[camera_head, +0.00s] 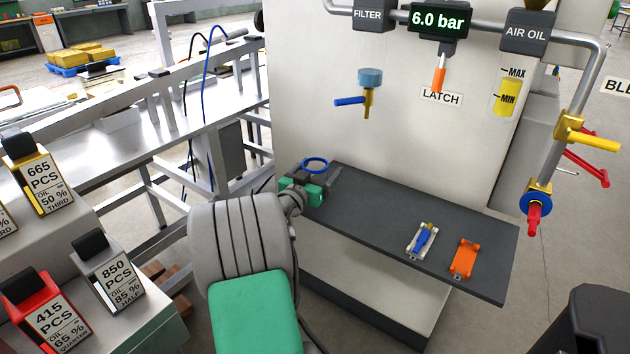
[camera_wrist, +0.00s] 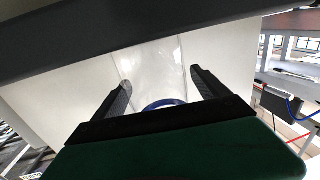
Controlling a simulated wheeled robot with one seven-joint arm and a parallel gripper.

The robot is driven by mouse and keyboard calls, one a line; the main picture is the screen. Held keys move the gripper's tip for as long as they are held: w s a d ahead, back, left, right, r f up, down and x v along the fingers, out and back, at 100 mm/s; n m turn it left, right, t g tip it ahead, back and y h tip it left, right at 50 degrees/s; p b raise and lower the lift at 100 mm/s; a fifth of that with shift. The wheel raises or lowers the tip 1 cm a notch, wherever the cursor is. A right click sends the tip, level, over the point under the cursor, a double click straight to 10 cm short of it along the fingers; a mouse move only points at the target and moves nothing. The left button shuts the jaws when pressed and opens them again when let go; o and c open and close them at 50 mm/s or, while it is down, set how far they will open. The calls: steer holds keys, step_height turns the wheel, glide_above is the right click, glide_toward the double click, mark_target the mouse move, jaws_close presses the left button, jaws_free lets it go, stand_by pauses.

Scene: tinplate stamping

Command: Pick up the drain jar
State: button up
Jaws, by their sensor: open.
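My gripper (camera_wrist: 160,79) is open in the wrist view, with its two dark fingers spread apart. A clear, see-through body with a blue ring (camera_wrist: 163,104) shows between the fingers and looks like the drain jar; its outline is faint. In the head view a blue ring (camera_head: 315,164) shows at the left end of the dark grey shelf (camera_head: 385,205), close by my green and dark gripper (camera_head: 325,178). The jar's body is hard to make out there and partly hidden by the gripper. I cannot tell whether the fingers touch it.
On the shelf lie a white holder with a blue-handled piece (camera_head: 423,238) and an orange holder (camera_head: 463,259). Above hang a blue-handled valve (camera_head: 366,97), the pressure display (camera_head: 438,20) and an air oil unit (camera_head: 525,36). A metal frame table stands left.

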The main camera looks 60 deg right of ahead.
steer(key=shift+c, duration=0.6)
steer(key=c, duration=1.4)
